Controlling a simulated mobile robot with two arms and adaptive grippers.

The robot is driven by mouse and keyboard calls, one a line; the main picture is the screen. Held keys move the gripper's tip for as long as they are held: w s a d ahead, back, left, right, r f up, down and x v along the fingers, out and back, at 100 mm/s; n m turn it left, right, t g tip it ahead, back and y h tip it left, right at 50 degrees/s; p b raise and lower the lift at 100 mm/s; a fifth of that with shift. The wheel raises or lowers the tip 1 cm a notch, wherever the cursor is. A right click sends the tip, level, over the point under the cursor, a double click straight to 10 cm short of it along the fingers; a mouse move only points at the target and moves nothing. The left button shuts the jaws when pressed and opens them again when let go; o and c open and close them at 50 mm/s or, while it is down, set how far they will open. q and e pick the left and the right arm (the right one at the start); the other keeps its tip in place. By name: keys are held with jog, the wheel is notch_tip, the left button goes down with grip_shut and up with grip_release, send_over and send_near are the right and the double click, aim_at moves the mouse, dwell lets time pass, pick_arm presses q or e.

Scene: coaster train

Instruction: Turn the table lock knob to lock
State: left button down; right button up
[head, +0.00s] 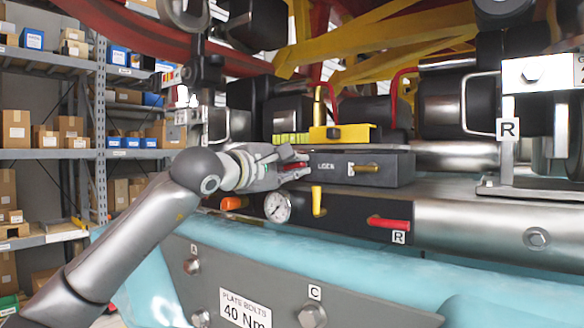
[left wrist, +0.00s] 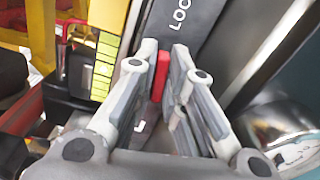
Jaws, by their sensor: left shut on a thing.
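The lock knob is a small red piece (head: 296,165) on the left end of a dark grey box (head: 390,171) lettered "LOCK", below the machine. My left gripper (head: 302,170) reaches in from the left and is shut on the knob. In the left wrist view the red knob (left wrist: 160,77) shows between the two grey fingers (left wrist: 166,58), with part of the "LOCK" lettering beyond them. The fingers hide much of the knob, and I cannot tell its exact turn angle. My right gripper is not in view.
Close around are a pressure gauge (head: 277,207), an orange knob (head: 233,203), a yellow lever (head: 318,200) and a red handle (head: 389,223) marked R. A yellow block (head: 343,133) sits above the box. Shelves with cartons (head: 70,126) stand behind at left.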

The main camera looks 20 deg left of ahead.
pick_arm(q)
jog(key=shift+f+m, duration=0.1)
jog(key=shift+m, duration=0.8)
jog(key=c, duration=1.5)
grip_release()
jog(key=shift+d, duration=0.1)
